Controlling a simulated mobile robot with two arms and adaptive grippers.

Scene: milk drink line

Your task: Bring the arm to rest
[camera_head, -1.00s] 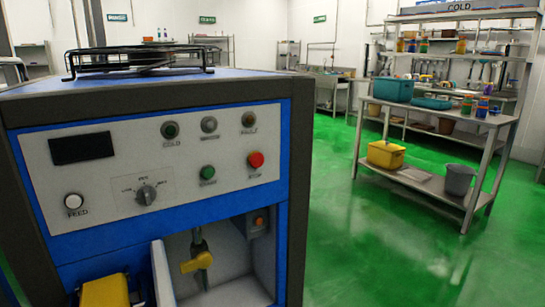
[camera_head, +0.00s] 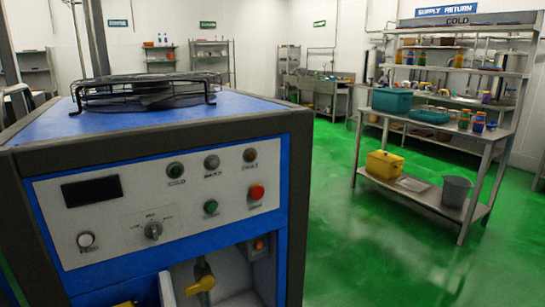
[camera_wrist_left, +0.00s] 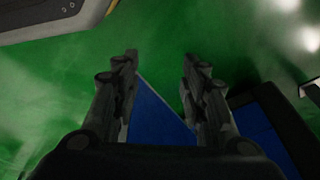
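My left gripper (camera_wrist_left: 158,75) shows in the left wrist view. Its two dark fingers stand well apart with nothing between them, above the green floor and a blue surface (camera_wrist_left: 158,108). Neither of my arms shows in the head view, and my right gripper is in no view. The blue and grey machine (camera_head: 150,190) stands close in front at the left of the head view. Its panel has a red button (camera_head: 257,192), a dial (camera_head: 153,230) and a dark display.
A black wire rack (camera_head: 145,92) lies on the machine's top. A metal shelf unit (camera_head: 425,195) stands at the right, with a yellow bin (camera_head: 384,164), a teal bin (camera_head: 392,101) and a grey bucket (camera_head: 455,191). Green floor (camera_head: 335,235) is clear between machine and shelf.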

